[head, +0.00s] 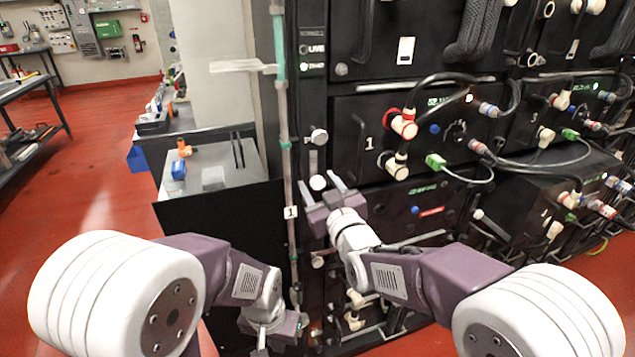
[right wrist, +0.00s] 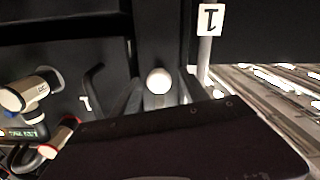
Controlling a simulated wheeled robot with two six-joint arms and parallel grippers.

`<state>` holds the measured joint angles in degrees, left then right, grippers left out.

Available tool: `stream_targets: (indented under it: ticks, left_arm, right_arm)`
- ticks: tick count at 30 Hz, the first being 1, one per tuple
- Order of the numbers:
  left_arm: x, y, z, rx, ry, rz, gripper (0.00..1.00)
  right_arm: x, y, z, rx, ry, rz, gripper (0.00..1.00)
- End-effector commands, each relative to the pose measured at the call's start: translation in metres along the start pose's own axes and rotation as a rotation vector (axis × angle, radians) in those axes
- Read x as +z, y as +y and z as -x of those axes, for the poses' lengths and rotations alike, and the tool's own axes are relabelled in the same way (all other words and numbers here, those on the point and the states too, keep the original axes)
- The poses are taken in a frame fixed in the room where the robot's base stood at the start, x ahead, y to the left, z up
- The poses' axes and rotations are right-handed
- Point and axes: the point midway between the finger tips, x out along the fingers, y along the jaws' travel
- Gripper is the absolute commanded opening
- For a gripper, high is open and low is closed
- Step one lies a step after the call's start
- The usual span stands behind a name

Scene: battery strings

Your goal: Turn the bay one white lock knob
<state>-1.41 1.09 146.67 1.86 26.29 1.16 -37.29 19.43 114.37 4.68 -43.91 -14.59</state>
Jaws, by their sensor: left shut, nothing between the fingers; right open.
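Bay one is the black battery module marked 1 (head: 369,143), with red and white connectors on its front. A round white knob (head: 318,182) sits on the dark upright post left of it. My right gripper (head: 321,187) is open right at this knob. In the right wrist view the white knob (right wrist: 158,81) shows between the two spread fingers (right wrist: 158,98); I cannot tell whether they touch it. Another white knob (head: 319,136) sits higher on the post. My left gripper (head: 261,350) is low, shut and empty, pointing down, away from the knobs.
A pale pole (head: 285,145) with a 1 tag (head: 290,212) stands just left of the post. Cables (head: 440,85) loop in front of the modules at right. A grey bench (head: 222,190) with small parts is at left. Red floor (head: 95,185) is open further left.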

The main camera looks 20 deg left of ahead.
Motion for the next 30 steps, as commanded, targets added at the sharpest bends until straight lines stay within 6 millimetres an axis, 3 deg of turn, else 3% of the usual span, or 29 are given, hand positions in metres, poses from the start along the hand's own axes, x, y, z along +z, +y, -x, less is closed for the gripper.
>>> stream_targets:
  ticks: [4,11,16,17,30]
  left_arm:
    - [0.0,0.0,0.001,0.0,0.0,0.0,0.0]
    - [0.0,0.0,0.001,0.0,0.0,0.0,0.0]
    - [0.0,0.0,0.001,0.0,0.0,0.0,0.0]
    - [0.0,0.0,0.001,0.0,0.0,0.0,0.0]
    - [0.001,0.0,-0.01,0.0,0.0,0.0,0.0]
  right_arm:
    - [0.0,0.0,-0.01,0.0,0.0,0.0,0.52]
    - [0.0,0.0,-0.011,0.0,0.0,0.0,0.49]
    - [0.0,0.0,-0.011,0.0,0.0,0.0,0.02]
    - [0.0,0.0,-0.011,0.0,0.0,0.0,0.0]
    - [0.002,0.0,-0.01,0.0,0.001,-0.102,0.0]
